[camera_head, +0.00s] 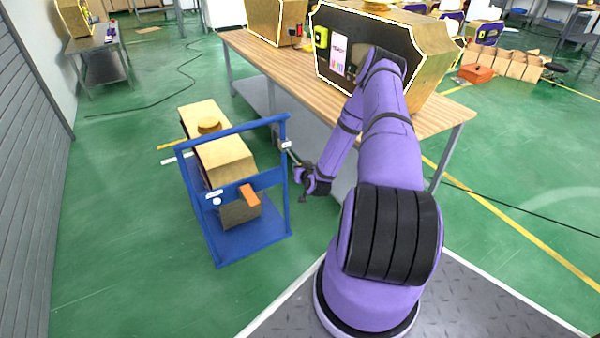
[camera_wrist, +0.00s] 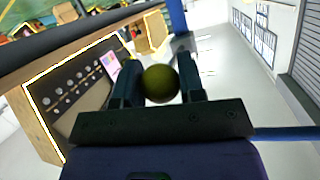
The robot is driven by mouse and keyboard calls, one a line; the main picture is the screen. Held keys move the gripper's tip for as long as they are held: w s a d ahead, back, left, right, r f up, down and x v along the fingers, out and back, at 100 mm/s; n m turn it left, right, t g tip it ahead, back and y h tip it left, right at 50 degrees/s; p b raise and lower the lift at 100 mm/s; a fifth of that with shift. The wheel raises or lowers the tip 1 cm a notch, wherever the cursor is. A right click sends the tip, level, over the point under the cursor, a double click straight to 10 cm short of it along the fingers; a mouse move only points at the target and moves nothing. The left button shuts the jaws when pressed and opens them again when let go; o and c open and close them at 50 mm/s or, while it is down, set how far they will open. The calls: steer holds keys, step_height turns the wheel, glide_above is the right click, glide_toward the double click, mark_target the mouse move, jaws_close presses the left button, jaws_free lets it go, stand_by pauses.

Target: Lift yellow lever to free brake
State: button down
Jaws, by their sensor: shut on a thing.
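The lever shows in the head view as a thin grey rod (camera_head: 292,157) running from the right post of a blue frame down to my gripper (camera_head: 305,174). In the wrist view a round olive-yellow knob (camera_wrist: 160,83) sits between the two dark fingers of my gripper, which is shut on it. In the head view the knob is hidden or too small to make out at the gripper. The blue frame (camera_head: 240,127) belongs to a low cart with a blue base (camera_head: 255,239), standing left of my gripper. The brake itself cannot be made out.
Gold boxes (camera_head: 224,153) lie on the cart. A wooden table (camera_head: 440,118) with a large black-and-gold machine (camera_head: 350,45) stands behind and right of my gripper. Green floor is open left of the cart. A grey shutter wall (camera_head: 30,180) borders the left.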

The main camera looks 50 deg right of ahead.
step_height(320, 180, up, 4)
steer(key=g, duration=0.2)
steer(key=g+y, duration=0.1)
steer(key=shift+w+r+g, duration=0.1)
steer(key=shift+r+g, duration=0.1)
steer(key=shift+g, duration=0.2)
steer(key=shift+w+d+r, duration=0.1)
steer(key=shift+w+r, duration=0.15)
steer(key=shift+r, duration=0.4)
steer(key=c, duration=0.7)
jaws_free()
steer(key=shift+s, duration=0.1)
steer(key=v, duration=1)
steer(key=shift+s+r, duration=0.25)
